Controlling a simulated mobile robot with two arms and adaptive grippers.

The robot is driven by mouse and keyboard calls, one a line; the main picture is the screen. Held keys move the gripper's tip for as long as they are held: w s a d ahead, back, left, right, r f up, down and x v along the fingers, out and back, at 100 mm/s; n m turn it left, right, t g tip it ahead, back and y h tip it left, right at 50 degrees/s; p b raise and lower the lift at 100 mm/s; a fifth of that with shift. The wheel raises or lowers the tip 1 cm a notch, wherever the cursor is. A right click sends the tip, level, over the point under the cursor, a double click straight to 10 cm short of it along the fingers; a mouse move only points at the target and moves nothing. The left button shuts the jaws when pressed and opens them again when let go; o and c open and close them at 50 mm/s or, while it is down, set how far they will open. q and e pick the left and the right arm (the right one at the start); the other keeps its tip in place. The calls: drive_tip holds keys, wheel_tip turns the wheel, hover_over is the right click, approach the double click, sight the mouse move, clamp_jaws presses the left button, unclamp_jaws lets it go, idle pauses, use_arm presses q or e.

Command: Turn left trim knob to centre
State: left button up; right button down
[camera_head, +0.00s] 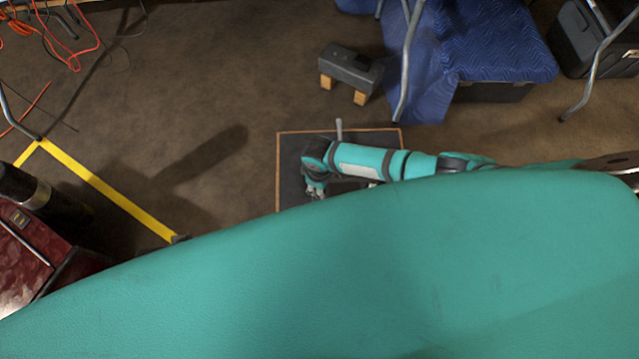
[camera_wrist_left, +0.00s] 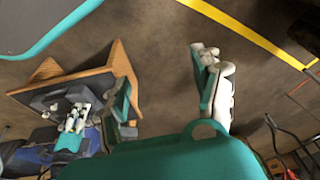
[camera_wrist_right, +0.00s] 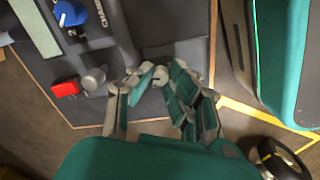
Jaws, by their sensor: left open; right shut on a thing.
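The control panel (camera_head: 290,180) is a dark board with a wooden rim, partly covered by my right arm in the head view. My right gripper (camera_wrist_right: 160,74) is over it, its fingers closed around a small round grey knob (camera_wrist_right: 160,77) that is mostly hidden between the fingertips. I cannot read which way the knob points. It also shows low over the panel in the left wrist view (camera_wrist_left: 75,122). My left gripper (camera_wrist_left: 160,62) is open and empty, held above the floor, apart from the panel. It is hidden in the head view.
A red control (camera_wrist_right: 66,88), another grey knob (camera_wrist_right: 93,78) and a blue knob (camera_wrist_right: 68,14) sit near the right gripper. A lever (camera_head: 339,130) stands at the panel's far edge. A grey box (camera_head: 351,67) on wooden blocks lies beyond. Yellow tape (camera_head: 110,192) marks the floor.

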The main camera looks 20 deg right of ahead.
use_arm(q)
drive_tip(key=shift+f, duration=1.25)
use_arm(e)
drive_tip(key=shift+n, duration=1.2)
drive_tip(key=c, duration=1.5)
unclamp_jaws()
drive_tip(key=shift+c, duration=0.2)
drive_tip(key=shift+r, duration=0.1)
wheel_tip(320, 180, up, 12)
